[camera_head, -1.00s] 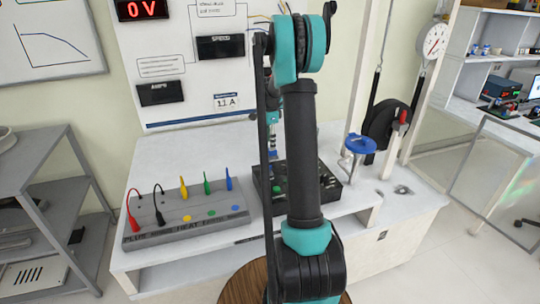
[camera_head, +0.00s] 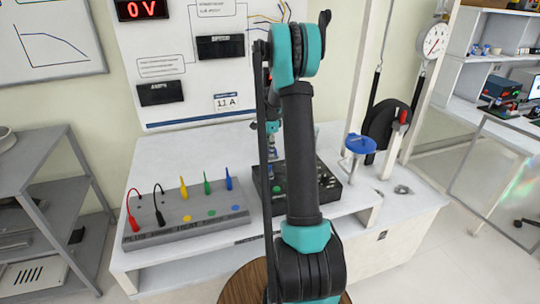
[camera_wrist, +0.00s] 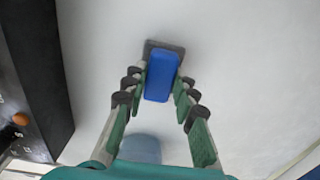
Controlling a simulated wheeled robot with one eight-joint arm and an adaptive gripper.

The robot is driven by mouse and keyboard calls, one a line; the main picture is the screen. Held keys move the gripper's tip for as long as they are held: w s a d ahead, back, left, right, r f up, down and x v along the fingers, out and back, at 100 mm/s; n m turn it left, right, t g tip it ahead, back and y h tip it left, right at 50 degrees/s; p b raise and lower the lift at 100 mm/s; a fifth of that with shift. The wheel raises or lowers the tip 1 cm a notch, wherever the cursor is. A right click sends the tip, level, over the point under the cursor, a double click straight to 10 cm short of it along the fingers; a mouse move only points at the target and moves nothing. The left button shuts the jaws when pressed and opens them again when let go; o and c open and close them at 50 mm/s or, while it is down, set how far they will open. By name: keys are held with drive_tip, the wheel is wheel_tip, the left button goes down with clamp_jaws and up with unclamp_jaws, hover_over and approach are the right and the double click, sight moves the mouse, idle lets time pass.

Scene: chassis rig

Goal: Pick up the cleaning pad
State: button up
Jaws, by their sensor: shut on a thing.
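The cleaning pad (camera_wrist: 162,76), a blue block with a dark grey end, lies between my fingers in the wrist view. My gripper (camera_wrist: 163,70) is shut on it, with a fingertip on each long side. The pad is over or on a pale surface; I cannot tell whether it touches it. In the head view the pad is hidden behind my arm.
A black box (camera_head: 325,180) stands on the white bench (camera_head: 350,215); its dark side (camera_wrist: 45,80) shows left of my gripper. A pale blue round thing (camera_wrist: 140,148) sits below the fingers. A grey panel (camera_head: 185,228) with coloured plugs stands at the left. A blue-topped stand (camera_head: 360,145) is at the right.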

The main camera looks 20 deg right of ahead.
drive_tip(key=shift+r, duration=0.1)
clamp_jaws()
wheel_tip(320, 180, up, 20)
idle(0.3)
